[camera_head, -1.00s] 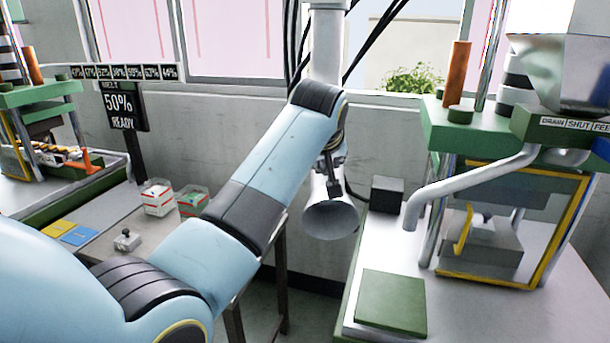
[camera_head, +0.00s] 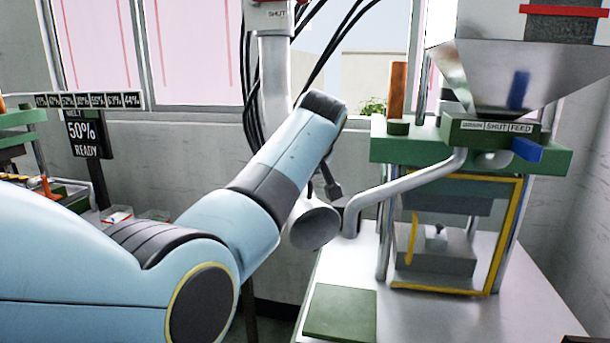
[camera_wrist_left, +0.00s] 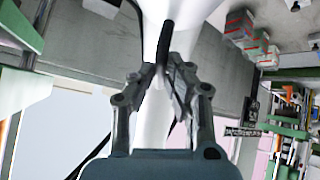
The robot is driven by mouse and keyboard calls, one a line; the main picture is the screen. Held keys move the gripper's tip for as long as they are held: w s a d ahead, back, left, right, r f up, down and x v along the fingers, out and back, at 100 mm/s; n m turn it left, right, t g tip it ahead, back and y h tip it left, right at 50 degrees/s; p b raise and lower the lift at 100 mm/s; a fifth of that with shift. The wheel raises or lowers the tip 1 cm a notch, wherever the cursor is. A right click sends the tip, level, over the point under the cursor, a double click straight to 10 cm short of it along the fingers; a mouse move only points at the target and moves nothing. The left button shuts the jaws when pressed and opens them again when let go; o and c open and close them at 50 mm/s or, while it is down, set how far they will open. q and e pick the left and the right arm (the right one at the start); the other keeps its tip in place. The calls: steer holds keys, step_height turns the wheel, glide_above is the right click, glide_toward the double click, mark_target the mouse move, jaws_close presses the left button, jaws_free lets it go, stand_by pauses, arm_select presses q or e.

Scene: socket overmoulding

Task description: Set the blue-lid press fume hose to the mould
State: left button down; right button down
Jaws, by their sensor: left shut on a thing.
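The fume hose (camera_head: 275,85) comes down white in front of the window. Its flared hood (camera_head: 315,226) hangs left of the press, its rim close to the press's bent pipe in the picture; I cannot tell whether they touch. My left gripper is mostly hidden behind its arm in the head view. In the left wrist view my left gripper (camera_wrist_left: 164,70) is shut on the hose's black handle (camera_wrist_left: 166,42). The right press has a green plate (camera_head: 400,150), a steel hopper and blue parts (camera_head: 526,150). The grey mould (camera_head: 432,246) sits inside its yellow frame. My right gripper is out of view.
The bent pipe (camera_head: 400,188) sticks out left from the press. A green pad (camera_head: 340,312) lies on the white bench (camera_head: 410,318) in front. Black cables hang beside the hose. A sign reading 50% READY (camera_head: 83,132) stands left.

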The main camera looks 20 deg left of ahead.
arm_select(q)
steer(key=c, duration=1.4)
jaws_free()
step_height(320, 180, up, 10)
